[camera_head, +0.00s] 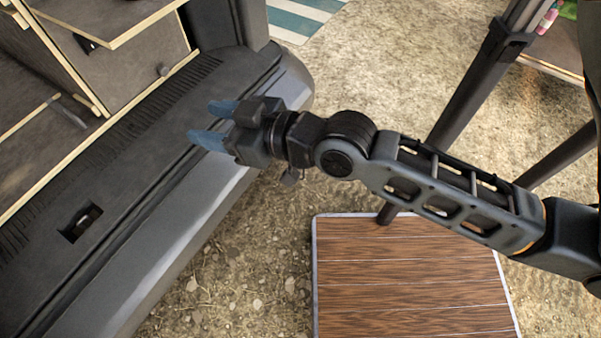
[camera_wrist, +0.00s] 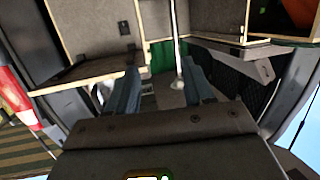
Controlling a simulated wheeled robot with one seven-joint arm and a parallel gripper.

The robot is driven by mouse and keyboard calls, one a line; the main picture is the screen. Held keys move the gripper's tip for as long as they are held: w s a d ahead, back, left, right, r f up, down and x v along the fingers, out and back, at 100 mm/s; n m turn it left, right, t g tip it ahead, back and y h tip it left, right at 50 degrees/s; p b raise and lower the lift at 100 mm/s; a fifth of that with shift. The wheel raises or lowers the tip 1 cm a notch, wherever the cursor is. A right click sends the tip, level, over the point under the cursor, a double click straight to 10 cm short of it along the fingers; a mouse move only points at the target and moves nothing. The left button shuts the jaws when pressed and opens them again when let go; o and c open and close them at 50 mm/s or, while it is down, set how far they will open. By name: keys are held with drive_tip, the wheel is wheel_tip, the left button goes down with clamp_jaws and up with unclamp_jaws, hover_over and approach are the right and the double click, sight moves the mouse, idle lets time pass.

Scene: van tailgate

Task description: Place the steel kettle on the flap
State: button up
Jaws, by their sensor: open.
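My gripper (camera_head: 212,124) is open, its two blue fingers apart above the dark rear sill of the van. In the wrist view my gripper (camera_wrist: 163,88) points into the van's cabinets, and I see nothing between its fingers. I cannot make out the steel kettle in either view. A grey panel with pale edges (camera_head: 100,18) juts out at the top left of the head view. It may be the flap, but I cannot tell for sure.
The van's bumper sill (camera_head: 150,165) runs diagonally below grey cabinets (camera_head: 130,65). A wood-topped table or platform (camera_head: 410,280) stands at the bottom right. Dark poles (camera_head: 480,85) rise behind my arm. A striped mat (camera_head: 300,18) lies on the gravel. A pale upright post (camera_wrist: 175,40) shows in the wrist view.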

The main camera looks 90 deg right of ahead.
drive_tip(key=s+a+n+y, duration=0.3)
drive_tip(key=s+a+y, duration=0.2)
drive_tip(key=s+a, duration=0.7)
drive_tip(key=shift+s+a+f+n+y, duration=0.3)
drive_tip(key=shift+s+a+f+n, duration=0.1)
drive_tip(key=shift+s, duration=0.2)
drive_tip(key=shift+d, duration=0.1)
drive_tip(key=shift+c, duration=0.2)
